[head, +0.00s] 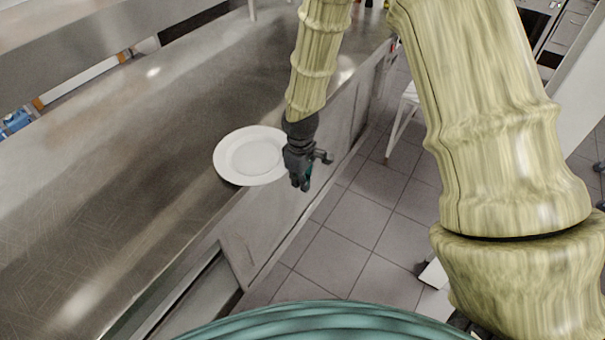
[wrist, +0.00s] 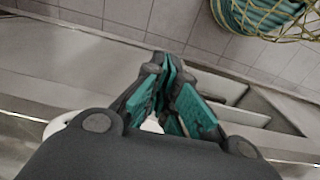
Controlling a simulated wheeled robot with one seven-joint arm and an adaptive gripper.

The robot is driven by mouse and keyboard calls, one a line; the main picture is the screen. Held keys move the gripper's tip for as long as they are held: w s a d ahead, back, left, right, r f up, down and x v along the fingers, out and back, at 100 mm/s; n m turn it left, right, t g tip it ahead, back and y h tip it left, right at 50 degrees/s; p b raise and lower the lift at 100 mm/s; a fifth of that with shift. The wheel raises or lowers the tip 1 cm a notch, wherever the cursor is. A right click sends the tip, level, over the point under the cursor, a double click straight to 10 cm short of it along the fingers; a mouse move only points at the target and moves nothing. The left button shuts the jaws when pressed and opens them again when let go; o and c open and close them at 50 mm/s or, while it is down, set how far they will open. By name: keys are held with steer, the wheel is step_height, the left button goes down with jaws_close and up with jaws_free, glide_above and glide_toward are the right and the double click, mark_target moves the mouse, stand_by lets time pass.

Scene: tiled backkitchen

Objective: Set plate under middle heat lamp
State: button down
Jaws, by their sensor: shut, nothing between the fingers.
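A white round plate (head: 252,156) lies flat on the steel counter (head: 130,170), close to its front edge. My gripper (head: 301,183) points down just right of the plate, at the counter's edge, and looks apart from it. In the wrist view my gripper's teal-padded fingers (wrist: 170,75) are shut and empty. A white sliver of the plate (wrist: 60,124) shows at the left there, mostly hidden behind the gripper body. No heat lamp can be made out in either view.
A steel shelf (head: 80,50) runs along the back of the counter. The counter left of the plate is bare. The grey tiled floor (head: 345,230) is open in front of the counter. A white stool-like frame (head: 402,115) stands on the floor farther back.

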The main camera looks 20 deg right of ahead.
steer(key=shift+w+a+r+p, duration=0.1)
steer(key=shift+w+a+p, duration=0.2)
steer(key=shift+w+a, duration=0.3)
steer(key=shift+w+a+p, duration=0.25)
steer(key=shift+w+a, duration=0.15)
steer(key=shift+w, duration=0.35)
steer(key=shift+a, duration=0.1)
